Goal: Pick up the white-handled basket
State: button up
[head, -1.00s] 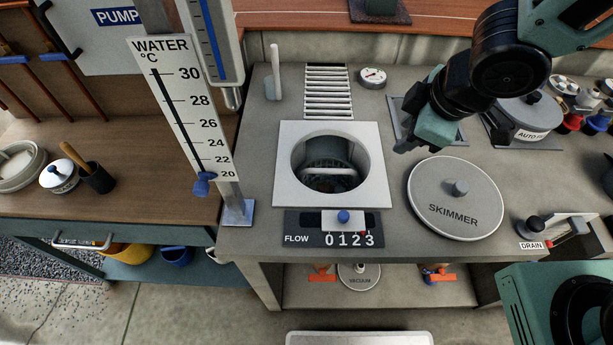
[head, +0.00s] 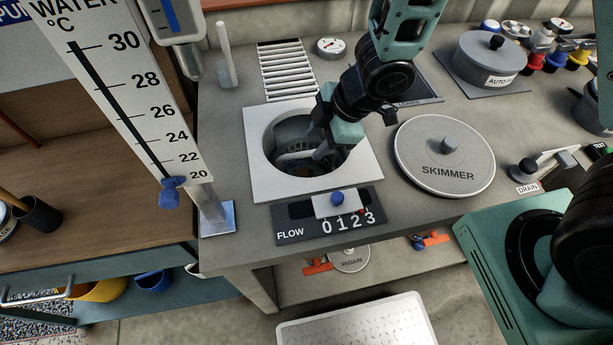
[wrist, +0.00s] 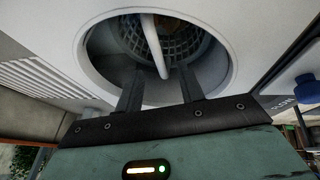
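The basket (head: 291,151) sits down inside a round opening in a white square frame (head: 265,181). In the wrist view its dark mesh (wrist: 184,46) shows, with the white handle (wrist: 153,43) running across the mouth of the basket. My gripper (head: 322,151) is at the opening, its fingers reaching in over the right side. In the wrist view my gripper (wrist: 161,78) is open, with one finger on each side of the line of the handle. I cannot tell whether either finger touches it. In the head view my gripper hides part of the basket and its handle.
A flow slider panel (head: 293,227) lies in front of the opening. A round skimmer lid (head: 425,177) is at its right. A white slatted grate (head: 287,75) and a gauge (head: 331,46) lie behind. A tall thermometer board (head: 120,90) stands at the left.

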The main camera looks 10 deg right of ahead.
aim_at(307, 152)
jog(key=shift+x, duration=3.35)
jog(key=shift+w+d, duration=0.1)
jog(key=shift+d, duration=0.05)
grip_shut()
